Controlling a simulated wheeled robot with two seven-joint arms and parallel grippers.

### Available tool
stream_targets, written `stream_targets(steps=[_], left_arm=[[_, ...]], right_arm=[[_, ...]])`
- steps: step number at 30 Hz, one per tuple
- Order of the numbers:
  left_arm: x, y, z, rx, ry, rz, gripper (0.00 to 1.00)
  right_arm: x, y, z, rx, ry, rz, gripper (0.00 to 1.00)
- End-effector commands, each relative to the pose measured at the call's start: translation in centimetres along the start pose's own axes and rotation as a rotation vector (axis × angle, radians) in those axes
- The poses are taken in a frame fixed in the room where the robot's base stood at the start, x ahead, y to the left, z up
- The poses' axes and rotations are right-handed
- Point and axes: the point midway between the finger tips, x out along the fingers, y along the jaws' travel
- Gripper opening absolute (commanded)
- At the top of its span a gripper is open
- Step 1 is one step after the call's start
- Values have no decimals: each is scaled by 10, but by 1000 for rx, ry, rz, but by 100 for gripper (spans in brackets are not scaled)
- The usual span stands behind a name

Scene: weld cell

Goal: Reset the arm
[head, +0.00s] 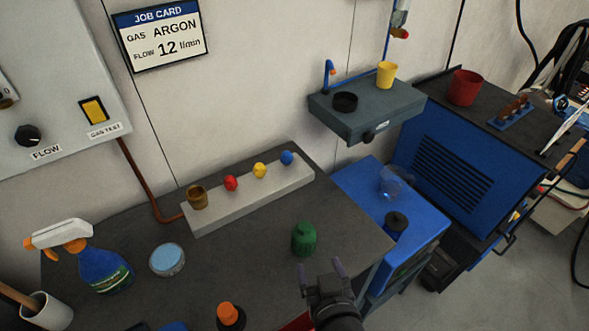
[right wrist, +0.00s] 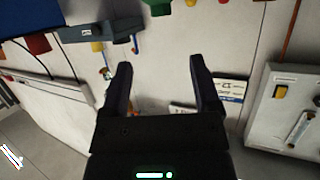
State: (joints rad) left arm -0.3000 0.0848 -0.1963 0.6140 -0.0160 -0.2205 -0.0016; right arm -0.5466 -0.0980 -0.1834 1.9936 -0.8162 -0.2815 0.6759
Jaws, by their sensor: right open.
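My right gripper (head: 320,269) is over the front right part of the dark table (head: 255,225), pointing away from me. Its two fingers stand apart. In the right wrist view the open gripper (right wrist: 160,65) has nothing between its fingers, and that picture looks upside down. A green knobbed piece (head: 304,239) stands on the table just beyond the gripper in the head view. My left gripper does not show in either view.
A pale rack (head: 250,195) with coloured knobs stands at the table's back. A spray bottle (head: 100,268), blue-topped tin (head: 167,260) and orange-capped bottle (head: 230,317) stand left. A grey wall shelf (head: 365,118), blue cart (head: 360,195) and blue welder (head: 440,160) are right.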

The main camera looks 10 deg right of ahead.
Motion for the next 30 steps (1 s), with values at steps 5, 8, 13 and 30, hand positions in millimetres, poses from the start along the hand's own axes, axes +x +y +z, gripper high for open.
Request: stream_targets(steps=[5, 8, 13, 30], left_arm=[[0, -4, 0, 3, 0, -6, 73], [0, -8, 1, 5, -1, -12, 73], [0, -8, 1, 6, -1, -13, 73], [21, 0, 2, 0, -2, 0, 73]], right_arm=[[-8, 34, 8, -5, -175, 118, 80], [-22, 50, 19, -18, -360, 148, 80], [-55, 54, 34, -71, -643, 74, 80], [-55, 43, 185, -203, -1010, -139, 80]])
